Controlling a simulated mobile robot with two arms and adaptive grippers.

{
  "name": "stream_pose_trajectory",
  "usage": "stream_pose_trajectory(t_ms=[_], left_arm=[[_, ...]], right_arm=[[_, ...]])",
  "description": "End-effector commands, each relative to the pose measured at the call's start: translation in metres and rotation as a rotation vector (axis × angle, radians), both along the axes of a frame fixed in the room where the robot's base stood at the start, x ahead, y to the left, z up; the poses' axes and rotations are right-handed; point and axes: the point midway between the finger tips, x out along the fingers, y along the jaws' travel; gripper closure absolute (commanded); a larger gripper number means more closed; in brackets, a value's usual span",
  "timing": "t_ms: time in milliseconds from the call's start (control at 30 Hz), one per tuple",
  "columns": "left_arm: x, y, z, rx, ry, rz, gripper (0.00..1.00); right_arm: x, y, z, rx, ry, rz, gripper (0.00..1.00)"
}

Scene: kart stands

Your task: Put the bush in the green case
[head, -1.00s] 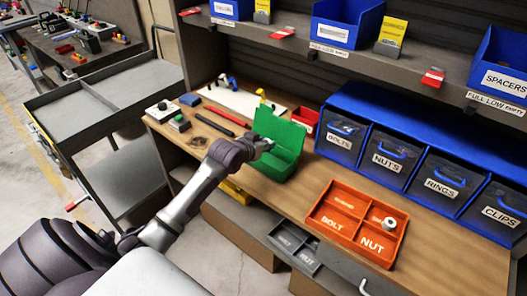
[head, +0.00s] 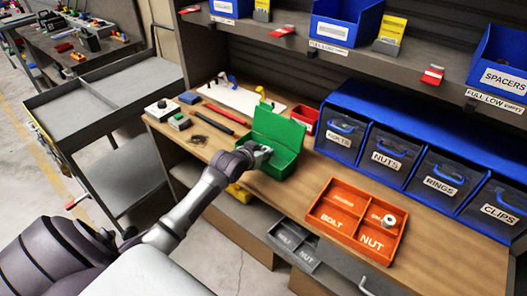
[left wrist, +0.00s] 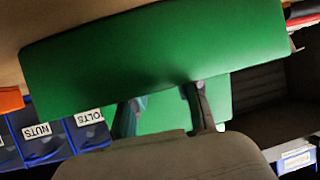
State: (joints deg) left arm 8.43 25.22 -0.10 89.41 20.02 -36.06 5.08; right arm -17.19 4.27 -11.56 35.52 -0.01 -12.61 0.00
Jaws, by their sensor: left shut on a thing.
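The green case (head: 279,161) stands open on the workbench, its lid (head: 279,126) raised at the back. My left gripper (head: 262,150) is at the case's left part, its fingers reaching over the front wall. In the left wrist view the green wall (left wrist: 160,60) covers the fingertips, and more green shows between the fingers. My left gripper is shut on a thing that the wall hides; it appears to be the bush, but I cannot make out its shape. My right gripper is out of view.
An orange tray (head: 325,233) with a small round metal part (head: 389,221) stands right of the case. Blue bins (head: 390,158) stand behind it, and a small red bin (head: 305,117) is beside the lid. Tools lie to the left. Bare wood separates case and tray.

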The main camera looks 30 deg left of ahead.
Motion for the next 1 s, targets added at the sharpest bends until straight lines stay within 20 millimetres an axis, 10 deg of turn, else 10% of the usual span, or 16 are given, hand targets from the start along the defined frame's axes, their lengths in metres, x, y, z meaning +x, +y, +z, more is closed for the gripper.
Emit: stream_pose_trajectory(t_ms=[200,667,1000], left_arm=[[-0.003,-0.001,-0.008,-0.005,0.018,0.000,0.44],[-0.003,0.000,0.007,-0.004,0.019,0.002,0.44],[-0.066,-0.005,0.039,-0.001,0.013,-0.001,0.44]], right_arm=[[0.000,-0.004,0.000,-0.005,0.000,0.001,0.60],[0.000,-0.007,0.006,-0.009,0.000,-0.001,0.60],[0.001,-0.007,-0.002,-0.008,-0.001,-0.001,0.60]])
